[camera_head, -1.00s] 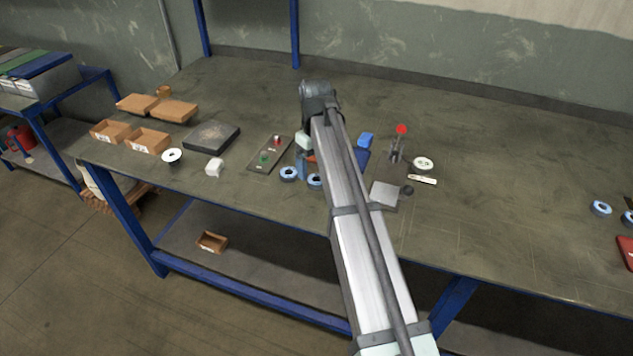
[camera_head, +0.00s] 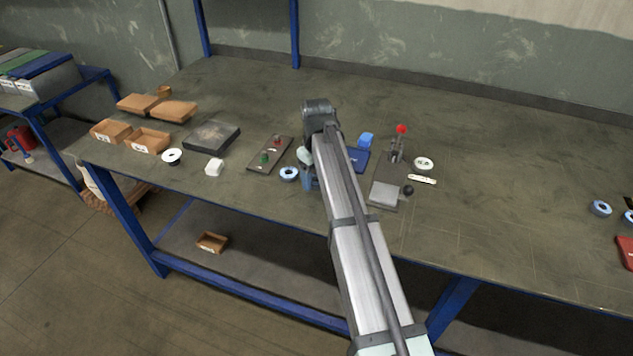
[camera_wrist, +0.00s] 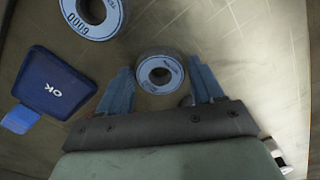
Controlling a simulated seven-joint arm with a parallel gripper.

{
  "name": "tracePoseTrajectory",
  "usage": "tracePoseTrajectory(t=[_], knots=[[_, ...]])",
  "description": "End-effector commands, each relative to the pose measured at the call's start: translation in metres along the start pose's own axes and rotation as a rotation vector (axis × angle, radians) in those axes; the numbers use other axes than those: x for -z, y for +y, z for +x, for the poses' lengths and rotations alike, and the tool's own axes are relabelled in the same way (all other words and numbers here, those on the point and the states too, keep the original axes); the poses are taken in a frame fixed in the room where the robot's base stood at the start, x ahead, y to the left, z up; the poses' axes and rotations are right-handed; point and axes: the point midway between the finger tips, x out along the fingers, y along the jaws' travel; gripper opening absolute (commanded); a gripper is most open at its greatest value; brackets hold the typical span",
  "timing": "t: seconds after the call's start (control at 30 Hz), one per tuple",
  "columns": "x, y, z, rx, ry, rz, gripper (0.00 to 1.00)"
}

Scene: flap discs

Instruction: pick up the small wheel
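The small wheel (camera_wrist: 160,74) is a pale blue ring with a dark hole and grey rim. It lies flat on the bench in the wrist view, between the tips of my gripper (camera_wrist: 159,65). The two blue fingers are apart, with a gap on each side of the wheel, and nothing is held. A larger pale blue disc (camera_wrist: 71,14) with printed marks lies at the upper left of the wrist view. In the head view my gripper (camera_head: 308,178) is low over the bench and partly hidden by my arm. A blue-ringed disc (camera_head: 288,174) lies just left of it.
A dark blue "OK" pad (camera_wrist: 54,84) lies left of my fingers in the wrist view. In the head view, a red-knobbed clamp (camera_head: 398,150), a white disc (camera_head: 424,163) and a button plate (camera_head: 268,157) stand around. The right part of the bench is mostly clear.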

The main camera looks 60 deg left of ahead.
Motion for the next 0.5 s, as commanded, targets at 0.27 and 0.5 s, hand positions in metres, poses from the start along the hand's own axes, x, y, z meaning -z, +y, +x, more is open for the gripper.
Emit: tracePoseTrajectory(t=[0.27, 0.5], knots=[[0.0000, 0.0000, -0.0001, 0.000, 0.000, 0.000, 0.39], [0.0000, 0.0000, -0.0002, 0.000, 0.000, 0.000, 0.26]])
